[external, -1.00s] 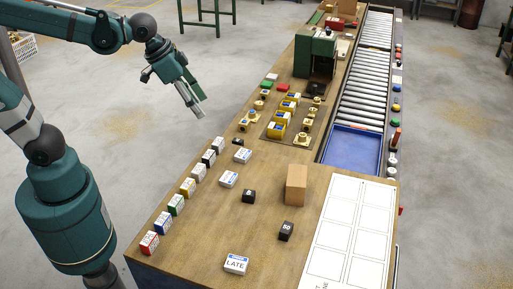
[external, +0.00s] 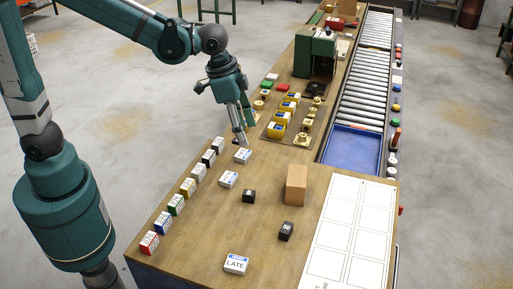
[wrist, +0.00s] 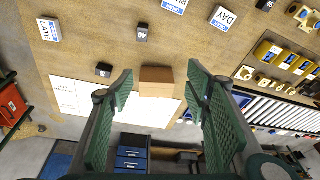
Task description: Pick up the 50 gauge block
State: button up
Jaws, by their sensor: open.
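The 50 gauge block (external: 286,231) is a small black cube with a white number, on the wooden table in front of the cardboard box. In the wrist view it is the black block (wrist: 104,69) left of the box, its number hard to read. A second black block (external: 249,196) lies behind and to its left; it reads 40 in the wrist view (wrist: 142,32). My gripper (external: 242,138) is open and empty near the table's left side, well behind both blocks. In the wrist view its green fingers (wrist: 160,72) are spread wide.
The tall cardboard box (external: 296,183) stands near the 50 block. A white gridded sheet (external: 343,235) lies to the right. A LATE card block (external: 236,264) is in front, and several coloured blocks line the left edge. The wood between them is clear.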

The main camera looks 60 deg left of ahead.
jog(key=w+d+f+m+g+p, duration=0.1)
jog(key=w+d+f, duration=0.15)
jog(key=d, duration=0.35)
jog(key=w+d+f+m+g, duration=0.1)
jog(key=d+f, duration=0.3)
jog(key=d, duration=0.2)
jog(key=m+y+p, duration=0.1)
jog(key=m+p, duration=0.1)
send_over(287, 227)
jog(key=shift+g, duration=0.4)
jog(key=f, duration=0.8)
jog(key=shift+a+f, duration=0.25)
jog(key=shift+a, duration=0.1)
jog(key=shift+d+f, duration=0.3)
jog(key=shift+f, duration=0.1)
jog(key=shift+f, duration=1.2)
jog(key=shift+f, duration=2.6)
